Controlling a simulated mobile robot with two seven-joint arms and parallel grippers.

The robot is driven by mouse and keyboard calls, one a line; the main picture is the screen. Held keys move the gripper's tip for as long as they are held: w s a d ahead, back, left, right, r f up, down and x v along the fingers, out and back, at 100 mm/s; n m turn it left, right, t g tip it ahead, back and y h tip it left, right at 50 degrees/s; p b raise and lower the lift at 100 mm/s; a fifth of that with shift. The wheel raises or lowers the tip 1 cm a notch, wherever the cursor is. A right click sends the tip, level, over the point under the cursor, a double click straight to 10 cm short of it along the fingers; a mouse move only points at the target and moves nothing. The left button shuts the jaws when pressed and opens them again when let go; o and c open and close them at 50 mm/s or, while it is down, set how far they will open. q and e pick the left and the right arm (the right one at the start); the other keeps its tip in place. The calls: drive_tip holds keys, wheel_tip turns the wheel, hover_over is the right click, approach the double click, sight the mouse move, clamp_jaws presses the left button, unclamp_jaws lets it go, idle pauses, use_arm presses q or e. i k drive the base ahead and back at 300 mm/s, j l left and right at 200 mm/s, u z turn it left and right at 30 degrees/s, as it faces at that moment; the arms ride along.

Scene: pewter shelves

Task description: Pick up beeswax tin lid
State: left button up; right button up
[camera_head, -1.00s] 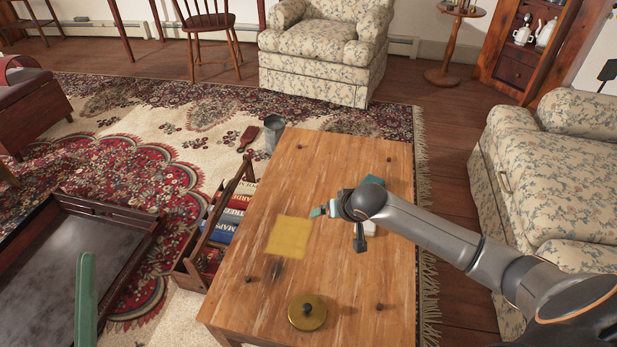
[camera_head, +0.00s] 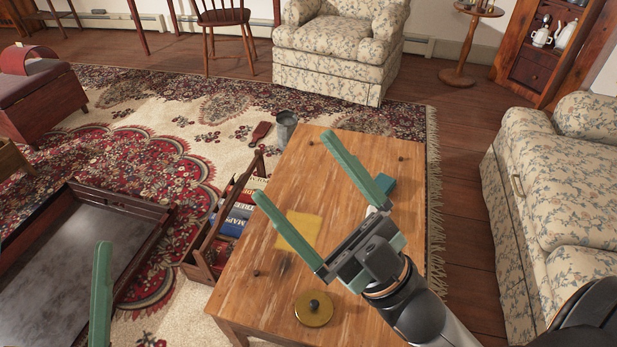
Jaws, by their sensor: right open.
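A round brass-coloured lid with a dark knob (camera_head: 314,309), which looks like the beeswax tin lid, lies flat near the front of the wooden table (camera_head: 345,325). My right gripper (camera_head: 293,167) is open and empty, its two long green fingers spread wide and pointing up and left above the table. It is beyond the lid and apart from it.
A yellow cloth (camera_head: 302,226) lies on the table, partly behind my right gripper. A book rack (camera_head: 212,245) stands by the table's left side. A dark-framed tray-like piece (camera_head: 75,252) is farther left.

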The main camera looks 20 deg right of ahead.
sight(314, 310)
drive_tip(key=z, duration=0.8)
